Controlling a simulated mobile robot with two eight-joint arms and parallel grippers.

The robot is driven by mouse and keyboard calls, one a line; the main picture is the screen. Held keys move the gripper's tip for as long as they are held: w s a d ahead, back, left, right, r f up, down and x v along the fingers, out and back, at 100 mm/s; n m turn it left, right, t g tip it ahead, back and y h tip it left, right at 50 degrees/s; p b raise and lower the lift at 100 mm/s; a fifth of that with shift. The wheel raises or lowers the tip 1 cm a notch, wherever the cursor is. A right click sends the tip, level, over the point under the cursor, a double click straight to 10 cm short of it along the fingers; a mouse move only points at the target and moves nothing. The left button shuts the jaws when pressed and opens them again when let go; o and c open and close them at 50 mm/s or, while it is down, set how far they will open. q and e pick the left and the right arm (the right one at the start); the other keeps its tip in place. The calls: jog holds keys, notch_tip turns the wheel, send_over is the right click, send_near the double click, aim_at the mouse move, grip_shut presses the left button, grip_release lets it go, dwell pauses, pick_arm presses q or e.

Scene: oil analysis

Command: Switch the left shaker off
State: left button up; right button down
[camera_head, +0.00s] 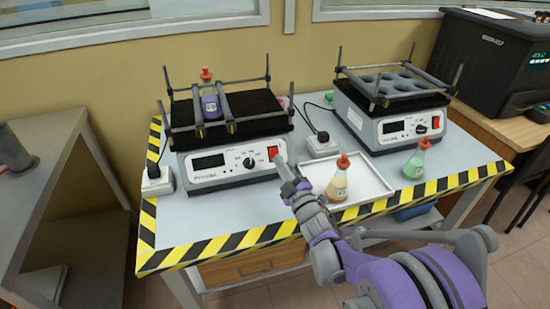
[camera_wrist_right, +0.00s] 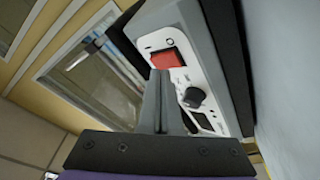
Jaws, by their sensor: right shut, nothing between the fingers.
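The left shaker (camera_head: 230,145) stands at the left of the table, with a red switch (camera_head: 273,152), a knob and a dark display on its front panel. A purple-labelled flask (camera_head: 211,105) sits in the clamp bars on its top. My right gripper (camera_head: 281,166) is shut and empty, with its tip close in front of the red switch. In the right wrist view the shut fingers (camera_wrist_right: 157,95) point at the panel just below the red switch (camera_wrist_right: 167,58); I cannot tell whether they touch it. The knob (camera_wrist_right: 194,97) is beside them. My left gripper is not in view.
The right shaker (camera_head: 395,105), with an empty-looking rack, stands at the back right. A white tray (camera_head: 375,195) holds a flask of orange liquid (camera_head: 338,180). A flask of green liquid (camera_head: 416,160) stands right of it. White power sockets (camera_head: 158,180) are near the shakers.

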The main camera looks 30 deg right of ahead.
jog(key=shift+s, duration=0.1)
jog(key=s+r, duration=0.1)
jog(key=s+r+p, duration=0.1)
jog(key=s+p, duration=0.1)
jog(key=s, duration=0.1)
jog(key=shift+a+r, duration=0.4)
jog(key=shift+w, duration=0.1)
dwell(0.4)
